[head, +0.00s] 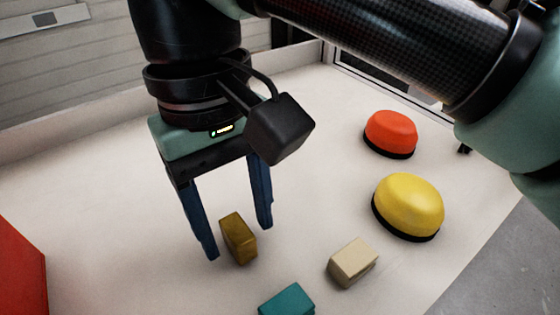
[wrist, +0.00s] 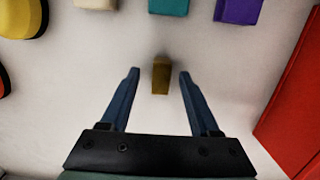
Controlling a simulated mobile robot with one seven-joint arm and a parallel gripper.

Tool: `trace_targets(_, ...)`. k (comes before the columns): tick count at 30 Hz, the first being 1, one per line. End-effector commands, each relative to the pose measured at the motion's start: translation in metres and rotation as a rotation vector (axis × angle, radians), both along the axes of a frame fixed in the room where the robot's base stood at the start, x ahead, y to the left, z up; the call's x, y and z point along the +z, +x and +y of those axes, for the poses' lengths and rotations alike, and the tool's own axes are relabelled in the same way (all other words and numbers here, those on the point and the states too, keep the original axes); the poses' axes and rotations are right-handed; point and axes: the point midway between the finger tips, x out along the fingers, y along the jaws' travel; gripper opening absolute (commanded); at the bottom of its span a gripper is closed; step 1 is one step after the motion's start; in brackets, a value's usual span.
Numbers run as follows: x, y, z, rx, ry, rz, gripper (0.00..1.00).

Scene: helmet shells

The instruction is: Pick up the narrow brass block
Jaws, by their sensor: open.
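The narrow brass block (head: 238,238) stands on the white table surface in the head view. In the wrist view the brass block (wrist: 160,76) shows just beyond and between the two fingertips. My gripper (head: 240,241) is open, with its blue fingers pointing down, one on each side of the block in the picture. In the wrist view my gripper (wrist: 159,72) has a clear gap between each finger and the block. Nothing is held. I cannot tell the exact height of the fingertips above the table.
A cream block (head: 352,262) and a teal block (head: 287,300) lie near the brass one. A yellow helmet shell (head: 409,205) and a red-orange one (head: 390,133) stand to the right. A purple block (wrist: 238,10) and a red box (wrist: 297,100) show in the wrist view.

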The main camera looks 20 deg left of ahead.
Motion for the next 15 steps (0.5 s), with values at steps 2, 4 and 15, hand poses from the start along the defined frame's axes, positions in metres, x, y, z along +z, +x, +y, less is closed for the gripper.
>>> trace_targets(2,-0.0117,-0.0006,-0.0008,0.000,-0.001,-0.001,0.62)
trace_targets(4,-0.0128,-0.0010,-0.0008,0.001,0.001,-0.001,0.62)
trace_targets(15,-0.0107,-0.0012,-0.0007,0.001,0.000,0.000,0.37)
